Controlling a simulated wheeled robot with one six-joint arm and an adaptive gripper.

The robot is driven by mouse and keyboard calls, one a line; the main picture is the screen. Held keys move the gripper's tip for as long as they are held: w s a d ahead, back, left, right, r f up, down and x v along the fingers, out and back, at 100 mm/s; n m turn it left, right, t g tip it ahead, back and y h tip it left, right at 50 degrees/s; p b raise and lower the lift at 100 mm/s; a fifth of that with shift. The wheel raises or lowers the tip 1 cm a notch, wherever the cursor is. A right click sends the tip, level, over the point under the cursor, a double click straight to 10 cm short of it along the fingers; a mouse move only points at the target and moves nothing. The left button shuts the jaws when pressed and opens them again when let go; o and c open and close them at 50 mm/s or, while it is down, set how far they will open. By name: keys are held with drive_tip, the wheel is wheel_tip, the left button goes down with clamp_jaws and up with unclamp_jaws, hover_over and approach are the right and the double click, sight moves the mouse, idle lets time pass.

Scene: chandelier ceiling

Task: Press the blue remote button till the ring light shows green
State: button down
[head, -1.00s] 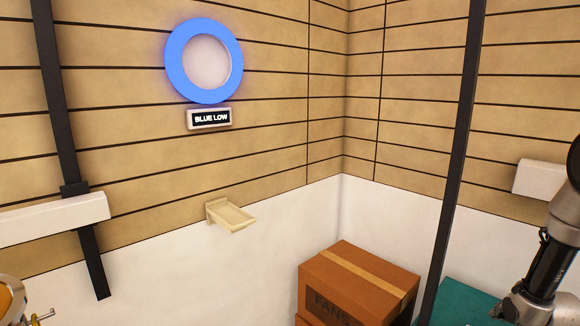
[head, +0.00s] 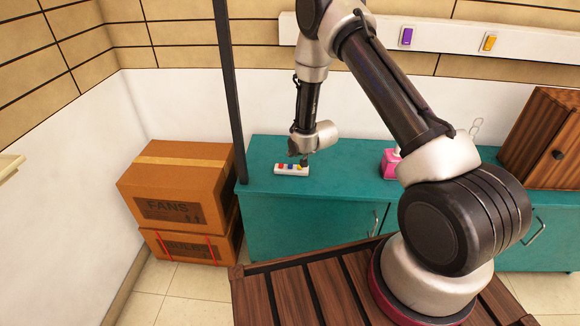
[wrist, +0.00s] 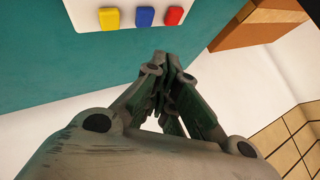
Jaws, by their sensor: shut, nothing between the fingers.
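A white remote (head: 290,171) lies on the teal cabinet top (head: 345,165). It has a red, a blue and a yellow button. The wrist view shows the remote (wrist: 85,8) at the top edge, with the yellow button (wrist: 109,19), the blue button (wrist: 145,17) and the red button (wrist: 173,16). My gripper (head: 304,160) is at the remote's right end in the head view, near the yellow button. In the wrist view my gripper (wrist: 166,62) is shut and empty, its tips apart from the buttons in the picture. The ring light is out of view now.
Stacked cardboard boxes (head: 170,170) stand left of the cabinet, beyond a dark pole (head: 230,90). A wall strip carries a purple switch (head: 407,37) and an orange switch (head: 490,42).

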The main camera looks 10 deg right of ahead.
sight(293, 165)
drive_tip(key=shift+f, duration=1.4)
drive_tip(key=shift+f, duration=0.1)
idle(0.3)
drive_tip(key=shift+f, duration=0.3)
drive_tip(key=shift+f, duration=0.45)
idle(0.9)
drive_tip(key=shift+r, duration=0.9)
drive_tip(key=shift+r, duration=2.5)
